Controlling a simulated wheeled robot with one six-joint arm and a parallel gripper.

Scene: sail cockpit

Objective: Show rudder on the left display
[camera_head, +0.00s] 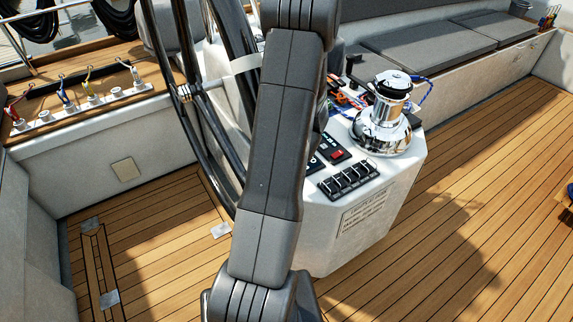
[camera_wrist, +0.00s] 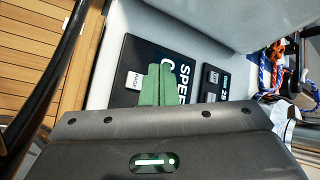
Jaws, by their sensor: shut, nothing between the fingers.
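A black display (camera_wrist: 130,60) is in the wrist view, with large white letters reading "SPEE", turned sideways and partly covered by my fingers. A small white button marked "PAGE" (camera_wrist: 133,80) is on its face, left of my fingers. My gripper (camera_wrist: 165,68) has green fingers, shut together and empty, with the tips over this display between the button and the letters. I cannot tell if they touch it. In the head view my arm hides the gripper and most of the display area.
A second dark unit (camera_wrist: 214,80) with grey buttons sits to the right. In the head view the white console (camera_head: 350,240) carries a switch row (camera_head: 348,180), a red-marked panel (camera_head: 337,155) and a chrome winch (camera_head: 383,125). A dark steering wheel (camera_head: 185,100) stands at left.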

